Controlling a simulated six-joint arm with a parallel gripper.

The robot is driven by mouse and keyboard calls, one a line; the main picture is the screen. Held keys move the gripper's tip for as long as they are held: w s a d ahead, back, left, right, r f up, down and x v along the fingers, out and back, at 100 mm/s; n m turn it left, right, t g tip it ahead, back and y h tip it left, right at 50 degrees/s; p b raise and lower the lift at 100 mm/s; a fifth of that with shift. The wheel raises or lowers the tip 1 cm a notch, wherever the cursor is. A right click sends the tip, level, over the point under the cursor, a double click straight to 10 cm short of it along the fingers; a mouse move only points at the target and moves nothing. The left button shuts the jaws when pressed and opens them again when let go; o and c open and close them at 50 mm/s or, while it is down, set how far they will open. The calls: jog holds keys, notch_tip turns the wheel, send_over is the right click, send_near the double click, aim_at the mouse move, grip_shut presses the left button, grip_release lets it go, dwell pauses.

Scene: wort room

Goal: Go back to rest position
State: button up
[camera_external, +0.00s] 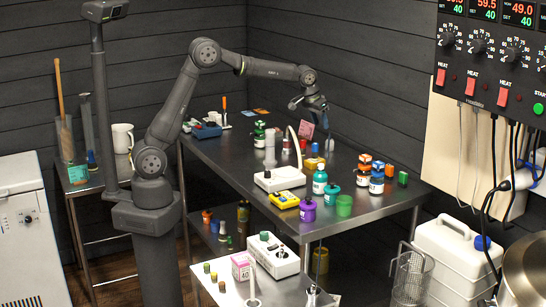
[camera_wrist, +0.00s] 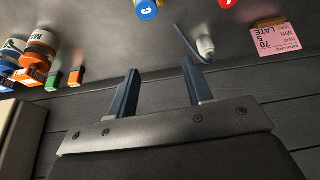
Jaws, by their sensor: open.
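My gripper (camera_external: 325,124) is at the end of my outstretched arm, above the far part of the steel table (camera_external: 240,177). In the wrist view my gripper (camera_wrist: 160,65) shows two dark blue fingers spread apart, with nothing between them. A pink card (camera_external: 306,130) stands near the gripper in the external view; it also shows in the wrist view (camera_wrist: 277,39) at the upper right. A small white item (camera_wrist: 205,46) appears beside the right fingertip; I cannot tell whether they touch.
Orange-capped bottles (camera_external: 365,166) stand at the table's right. Teal bottles (camera_external: 320,180), a purple jar (camera_external: 307,211) and a white device (camera_external: 279,180) occupy the front. A dark plank wall (camera_external: 400,60) runs behind. A control panel (camera_external: 492,60) hangs at right.

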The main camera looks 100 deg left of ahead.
jog(key=s+a+f+n+g, duration=0.1)
jog(key=s+a, duration=0.4)
jog(key=a, duration=0.5)
jog(key=s+a+f+n+g, duration=0.1)
jog(key=s+a+n, duration=0.3)
jog(key=a, duration=0.5)
jog(key=s+a+f+n+g+y, duration=0.1)
jog(key=s+a+f+n, duration=0.1)
jog(key=s+a, duration=0.4)
jog(key=a+n, duration=0.1)
jog(key=a, duration=0.3)
jog(key=shift+a, duration=0.3)
